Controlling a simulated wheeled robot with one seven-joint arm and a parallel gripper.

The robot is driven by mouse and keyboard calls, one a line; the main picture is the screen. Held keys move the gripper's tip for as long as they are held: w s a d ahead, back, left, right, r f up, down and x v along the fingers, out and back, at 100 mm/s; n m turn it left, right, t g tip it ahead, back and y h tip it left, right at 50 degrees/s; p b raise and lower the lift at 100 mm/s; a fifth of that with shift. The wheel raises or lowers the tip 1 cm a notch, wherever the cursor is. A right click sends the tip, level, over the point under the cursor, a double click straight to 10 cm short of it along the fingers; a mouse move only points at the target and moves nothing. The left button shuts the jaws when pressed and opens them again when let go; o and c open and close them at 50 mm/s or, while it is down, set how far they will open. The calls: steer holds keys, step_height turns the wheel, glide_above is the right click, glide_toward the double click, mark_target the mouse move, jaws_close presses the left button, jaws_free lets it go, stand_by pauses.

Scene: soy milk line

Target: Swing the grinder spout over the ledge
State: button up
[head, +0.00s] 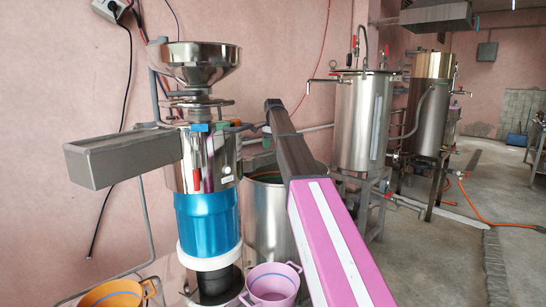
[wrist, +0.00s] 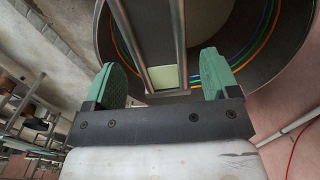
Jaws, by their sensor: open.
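The steel grinder (head: 203,155) stands left of centre, with a funnel on top and a blue lower body. A grey box-shaped trough (head: 110,158) sticks out on its left. In the wrist view a narrow metal channel (wrist: 150,35), which looks like the spout, runs down from the top edge and ends between my fingers. My gripper (wrist: 162,78) is open, with one green pad on each side of the channel and gaps showing. In the head view my gripper is mostly hidden behind my arm, right of the grinder. I cannot tell which edge is the ledge.
A round steel vat (head: 262,215) stands right of the grinder; coloured rings show inside it in the wrist view (wrist: 262,45). A pink bucket (head: 272,284) and an orange bucket (head: 115,294) stand in front. Steel tanks (head: 363,122) stand behind. Open floor lies at the right.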

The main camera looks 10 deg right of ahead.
mark_target(273, 152)
steer(key=shift+f, duration=2.25)
steer(key=c, duration=1.3)
